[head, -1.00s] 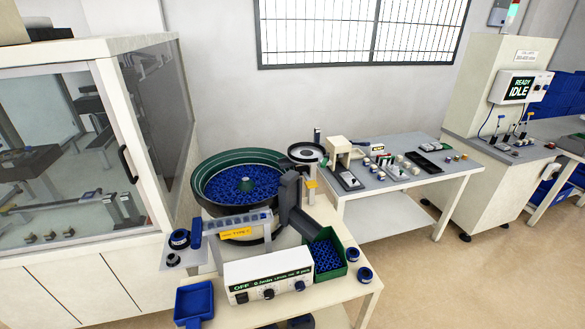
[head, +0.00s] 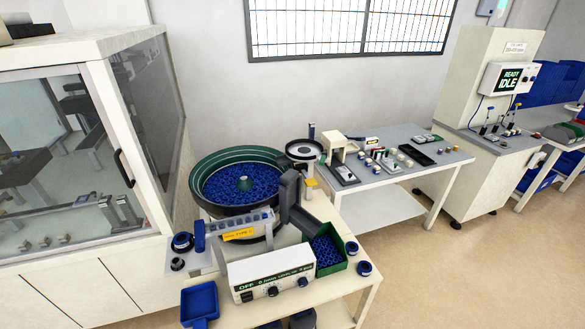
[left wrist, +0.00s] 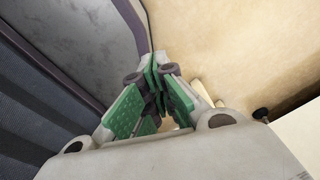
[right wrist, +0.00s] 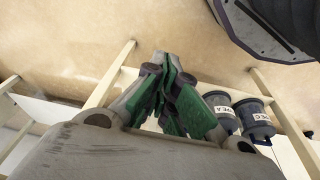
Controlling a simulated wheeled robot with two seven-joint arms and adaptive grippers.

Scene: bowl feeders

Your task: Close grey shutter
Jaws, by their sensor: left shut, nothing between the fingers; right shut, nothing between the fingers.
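No part is plainly marked as the grey shutter. A dark grey upright piece (head: 290,187) stands at the right side of the green-rimmed bowl feeder (head: 198,180), above a grey chute (head: 305,222). I cannot tell whether this piece is the shutter, or whether it is open. The bowl holds many blue parts. My left gripper (left wrist: 156,75) is shut and empty in the left wrist view, above the beige floor. My right gripper (right wrist: 166,65) is shut and empty in the right wrist view, near table legs. Neither gripper shows in the head view.
A white control box (head: 270,272) stands at the front of the feeder table. A green bin (head: 338,264) of blue parts is right of it, a blue tray (head: 200,304) front left. A glazed cabinet (head: 75,160) stands left. Labelled dark canisters (right wrist: 257,120) show in the right wrist view.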

